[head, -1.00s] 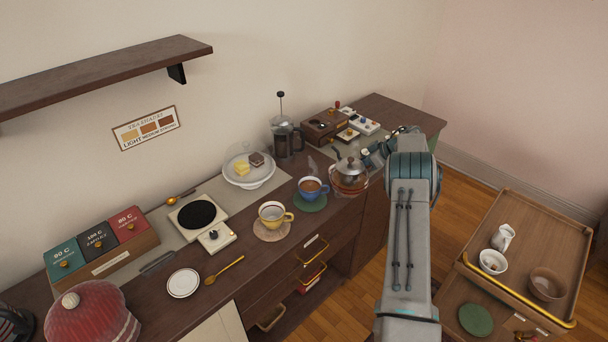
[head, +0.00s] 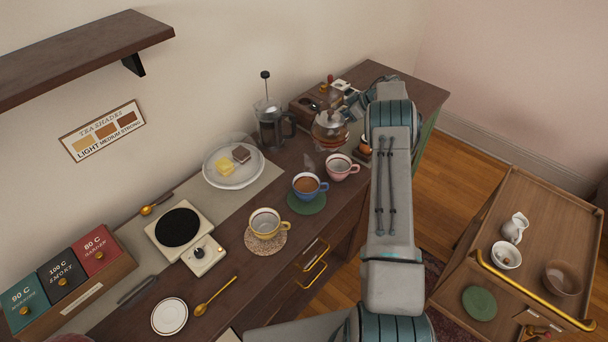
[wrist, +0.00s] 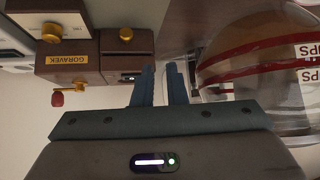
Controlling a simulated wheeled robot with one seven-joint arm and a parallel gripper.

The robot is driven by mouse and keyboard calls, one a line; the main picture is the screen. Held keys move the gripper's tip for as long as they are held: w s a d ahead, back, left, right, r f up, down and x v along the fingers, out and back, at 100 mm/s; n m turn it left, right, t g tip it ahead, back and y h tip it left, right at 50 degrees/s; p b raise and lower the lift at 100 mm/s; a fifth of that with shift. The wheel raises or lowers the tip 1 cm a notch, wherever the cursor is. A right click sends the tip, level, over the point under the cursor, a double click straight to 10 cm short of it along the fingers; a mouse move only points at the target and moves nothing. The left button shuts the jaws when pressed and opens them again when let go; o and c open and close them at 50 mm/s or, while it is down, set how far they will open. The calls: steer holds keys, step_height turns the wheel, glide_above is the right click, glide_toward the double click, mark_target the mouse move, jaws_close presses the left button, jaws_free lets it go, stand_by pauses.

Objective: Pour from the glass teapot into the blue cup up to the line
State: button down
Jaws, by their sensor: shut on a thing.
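The glass teapot (head: 330,134) has an amber body and metal lid and is at the back of the counter, beyond the cups. It fills the right of the wrist view (wrist: 262,72), with red bands and lettering. My gripper (wrist: 160,85) is shut beside it, on its handle, which is mostly hidden; in the head view my gripper (head: 350,103) is partly hidden. I cannot tell whether the teapot touches the counter. The blue cup (head: 307,194) stands upright on a green coaster (head: 307,207) and holds brown liquid. I cannot make out its line.
A pink cup (head: 341,168) stands close behind the blue cup, a yellow cup (head: 265,226) in front-left. A French press (head: 272,128), cake plate (head: 232,181) and wooden box (head: 305,108) line the back. A tray trolley (head: 478,243) is at right.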

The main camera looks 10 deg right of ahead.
mark_target(341, 108)
steer(key=shift+s+d+r, duration=0.15)
steer(key=shift+r, duration=0.2)
steer(key=shift+s+a+r+n+t, duration=0.15)
steer(key=shift+r+t, duration=0.1)
steer(key=shift+r, duration=0.15)
steer(key=shift+s+a+r+n+t, duration=0.15)
steer(key=shift+r+t, duration=0.1)
steer(key=shift+r, duration=0.1)
steer(key=shift+s+a+r+n+t+h, duration=0.3)
steer(key=shift+s+a+r+t+h, duration=0.15)
steer(key=shift+r, duration=0.3)
steer(key=shift+s+a+r+n+t+h, duration=0.3)
steer(key=shift+s+r+t+h, duration=0.2)
steer(key=shift+r, duration=0.25)
steer(key=shift+s+a+r+h, duration=0.25)
steer(key=shift+s+a+r, duration=0.1)
steer(key=shift+s+r, duration=0.1)
steer(key=shift+s+a+r+t, duration=0.1)
steer(key=shift+s+r+t, duration=0.1)
steer(key=shift+t, duration=0.05)
steer(key=w+d+f+g, duration=0.1)
steer(key=f, duration=0.1)
steer(key=w+d+f+g+y, duration=0.1)
steer(key=w, duration=0.1)
steer(key=shift+d+f+m, duration=0.1)
steer(key=shift+f+m, duration=0.3)
steer(key=shift+y, duration=0.3)
steer(key=shift+f, duration=0.1)
